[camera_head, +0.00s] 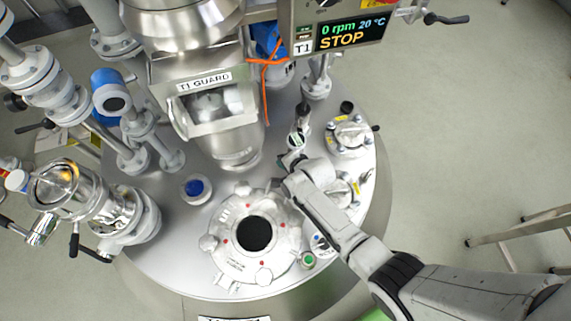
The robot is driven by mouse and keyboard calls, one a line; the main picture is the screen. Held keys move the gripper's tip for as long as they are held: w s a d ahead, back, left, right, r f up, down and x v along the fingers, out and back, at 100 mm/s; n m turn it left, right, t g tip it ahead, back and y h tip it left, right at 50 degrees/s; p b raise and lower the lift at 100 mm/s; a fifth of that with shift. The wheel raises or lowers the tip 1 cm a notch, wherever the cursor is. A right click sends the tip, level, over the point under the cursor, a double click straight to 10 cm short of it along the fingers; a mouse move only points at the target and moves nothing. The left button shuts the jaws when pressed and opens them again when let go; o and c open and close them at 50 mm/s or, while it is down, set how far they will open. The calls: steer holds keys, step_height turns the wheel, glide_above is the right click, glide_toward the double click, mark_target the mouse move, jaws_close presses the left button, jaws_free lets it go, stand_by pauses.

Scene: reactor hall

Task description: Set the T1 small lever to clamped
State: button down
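My arm reaches in from the lower right over the round T1 reactor lid (180,255). My gripper (286,160) is at the arm's far end, above the lid, behind the large round port and beside a small upright fitting (300,125). Its fingers are too small and partly hidden, so I cannot tell whether they are open or hold anything. A small flanged port (350,137) with a short dark handle at its right stands on the lid's right side. A second small port (343,190) is partly covered by my arm. I cannot clearly make out which part is the small lever.
The large port (235,258) with a dark opening lies in front. The T1 GUARD housing (215,115) rises behind and left. The T1 display (350,32) reads 0 rpm, 20 °C, STOP. Pipes and valves (115,215) crowd the left. Floor at right is mostly clear.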

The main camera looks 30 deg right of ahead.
steer(key=shift+w+a, duration=0.15)
steer(key=shift+w, duration=0.1)
stand_by(0.5)
steer(key=shift+r, duration=0.1)
steer(key=p+v, duration=0.3)
steer(key=v, duration=0.7)
steer(key=shift+s+r, duration=0.2)
steer(key=shift+s, duration=0.15)
steer(key=s+d+r+n+g+h, duration=0.1)
steer(key=s+d+r+n+g, duration=0.2)
steer(key=s+r+n, duration=0.4)
steer(key=s+d+r+n+g+h, duration=0.1)
steer(key=s+d+r+n+g, duration=0.2)
steer(key=s+r+n, duration=0.5)
steer(key=s+g, duration=0.1)
steer(key=s, duration=0.4)
steer(key=shift+s+d, duration=0.25)
steer(key=shift+s, duration=0.15)
